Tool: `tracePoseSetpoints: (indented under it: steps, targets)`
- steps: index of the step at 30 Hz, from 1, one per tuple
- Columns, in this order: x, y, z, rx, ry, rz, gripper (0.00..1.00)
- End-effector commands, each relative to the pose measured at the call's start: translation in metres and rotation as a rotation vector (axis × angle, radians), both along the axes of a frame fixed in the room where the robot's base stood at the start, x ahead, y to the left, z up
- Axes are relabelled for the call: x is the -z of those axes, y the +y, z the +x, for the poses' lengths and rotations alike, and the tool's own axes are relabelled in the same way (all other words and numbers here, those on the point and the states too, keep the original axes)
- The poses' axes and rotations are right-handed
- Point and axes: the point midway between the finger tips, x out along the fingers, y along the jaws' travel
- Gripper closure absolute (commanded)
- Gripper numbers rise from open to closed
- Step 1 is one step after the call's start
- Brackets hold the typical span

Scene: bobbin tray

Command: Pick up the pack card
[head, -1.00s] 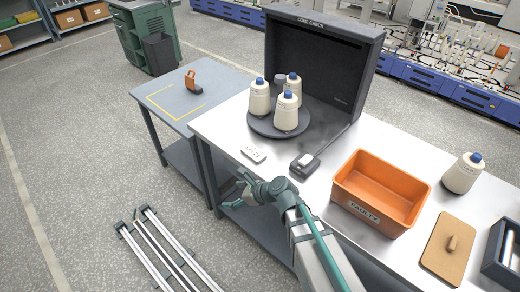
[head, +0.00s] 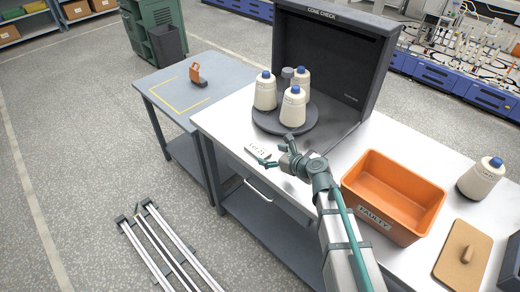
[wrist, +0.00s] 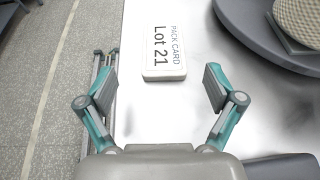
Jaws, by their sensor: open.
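The pack card (wrist: 164,55) is a small white block with rounded corners, printed "PACK CARD Lot 21". It lies flat on the metal table near its left edge. In the head view the card (head: 257,151) is partly covered by my gripper. My gripper (wrist: 160,88) is open and empty. In the wrist view the card shows between the lines of the two fingers, beyond the fingertips. In the head view my gripper (head: 272,152) is over the table edge beside the card. I cannot tell its exact height above the table.
A dark round turntable (head: 284,121) with several cones stands just behind the card. A grey side table (head: 190,95) stands at the left.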

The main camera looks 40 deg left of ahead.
Motion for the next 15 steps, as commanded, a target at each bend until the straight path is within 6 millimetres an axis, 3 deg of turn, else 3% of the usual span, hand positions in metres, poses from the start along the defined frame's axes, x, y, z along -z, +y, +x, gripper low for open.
tracePoseSetpoints:
  steps: [15]
  targets:
    - [0.02, 0.046, 0.015, -0.001, 0.002, -0.002, 0.08]
